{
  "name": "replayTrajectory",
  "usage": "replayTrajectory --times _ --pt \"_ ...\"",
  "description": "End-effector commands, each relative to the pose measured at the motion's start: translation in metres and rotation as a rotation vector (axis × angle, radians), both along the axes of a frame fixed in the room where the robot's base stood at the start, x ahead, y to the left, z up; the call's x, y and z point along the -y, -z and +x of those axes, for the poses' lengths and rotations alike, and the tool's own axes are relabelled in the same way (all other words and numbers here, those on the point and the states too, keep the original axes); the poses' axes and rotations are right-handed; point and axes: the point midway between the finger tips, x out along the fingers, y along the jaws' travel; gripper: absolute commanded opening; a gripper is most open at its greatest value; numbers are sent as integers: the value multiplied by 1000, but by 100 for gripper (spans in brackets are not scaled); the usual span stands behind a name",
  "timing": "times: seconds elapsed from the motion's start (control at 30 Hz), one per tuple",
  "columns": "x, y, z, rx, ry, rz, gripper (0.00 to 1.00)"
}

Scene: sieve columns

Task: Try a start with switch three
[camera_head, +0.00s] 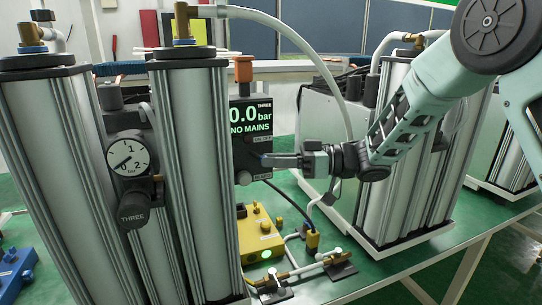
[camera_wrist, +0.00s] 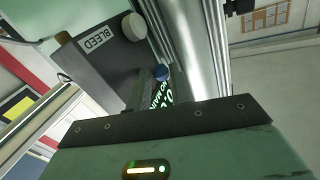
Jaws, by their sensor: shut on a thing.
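The control box of column three (camera_head: 250,120) has a screen reading "THREE", "0.0 bar" and "NO MAINS". Below the screen is an ON/OFF label, with the switch behind my fingertips. My gripper (camera_head: 272,160) reaches in from the right, fingers against the box front. In the wrist view a blue-tipped switch (camera_wrist: 160,72) shows at the fingertips, and my gripper (camera_wrist: 152,92) is shut on it; the exact grip is partly hidden. The BLEED knob (camera_wrist: 134,27) is beside it. The dial gauge (camera_head: 128,157) marked THREE stands left, its needle toward the low end.
Tall metal columns (camera_head: 190,150) stand close left of the box, and another column unit (camera_head: 410,200) is right under my arm. A yellow box (camera_head: 258,235) with a lit green light and brass valves (camera_head: 300,270) sit on the green table. A pale hose (camera_head: 300,50) arches overhead.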

Motion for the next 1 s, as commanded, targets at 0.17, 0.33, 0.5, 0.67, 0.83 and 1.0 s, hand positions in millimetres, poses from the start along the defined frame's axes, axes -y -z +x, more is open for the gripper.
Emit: replayTrajectory --times 0.17,0.33,0.5,0.67,0.83,1.0 --pt "2 -4 7 3 -102 4 0" --pt "3 -3 9 3 -165 6 0" --pt "4 -3 11 4 -197 6 0" --pt "3 -3 11 5 -205 5 0" --pt "3 -3 11 4 -205 6 0" --pt "3 -3 11 5 -204 6 35"
